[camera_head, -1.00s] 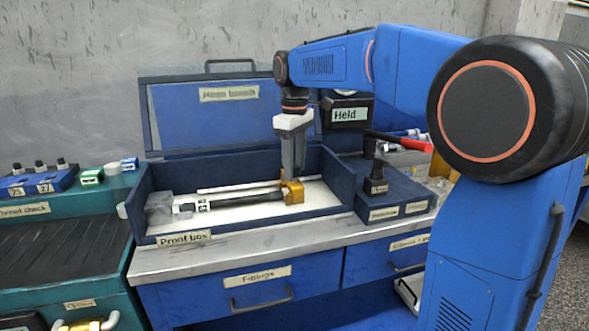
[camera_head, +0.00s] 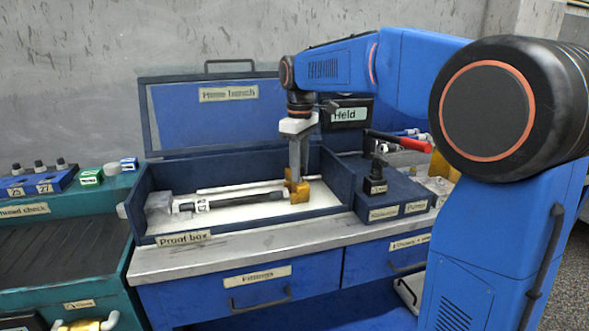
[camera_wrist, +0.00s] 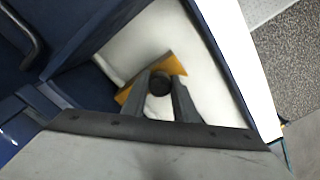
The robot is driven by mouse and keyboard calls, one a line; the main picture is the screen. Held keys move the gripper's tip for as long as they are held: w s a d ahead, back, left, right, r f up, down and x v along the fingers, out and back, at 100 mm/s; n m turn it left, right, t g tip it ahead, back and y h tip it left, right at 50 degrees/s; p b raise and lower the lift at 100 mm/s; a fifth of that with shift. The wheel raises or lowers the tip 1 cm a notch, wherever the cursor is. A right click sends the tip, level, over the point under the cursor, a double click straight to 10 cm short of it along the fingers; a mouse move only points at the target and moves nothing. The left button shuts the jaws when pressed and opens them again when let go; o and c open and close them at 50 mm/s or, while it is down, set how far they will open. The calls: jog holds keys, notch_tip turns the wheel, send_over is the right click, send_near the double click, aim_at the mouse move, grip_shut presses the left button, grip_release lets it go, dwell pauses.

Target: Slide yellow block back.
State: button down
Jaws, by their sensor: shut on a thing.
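The yellow block (camera_head: 298,191) sits in the right part of the open proof box (camera_head: 240,222), at the right end of a dark rod (camera_head: 240,199). A grey block (camera_head: 159,205) is at the rod's left end. My gripper (camera_head: 298,178) points down into the box and is shut at the yellow block. In the wrist view the yellow block (camera_wrist: 176,66) shows between and behind my fingers (camera_wrist: 160,88), with a dark round end between the fingertips. The fingers hide part of the block.
The box's raised lid (camera_head: 215,110) stands behind, and its walls surround the rod. A thin light rod (camera_head: 235,186) lies behind the dark one. To the right are a dark holder (camera_head: 376,178) and a red-handled tool (camera_head: 405,142).

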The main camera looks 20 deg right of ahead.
jog(key=shift+d, duration=1.6)
jog(key=c, duration=1.4)
grip_release()
jog(key=shift+c, duration=0.2)
notch_tip(320, 180, up, 18)
jog(key=shift+f, duration=0.25)
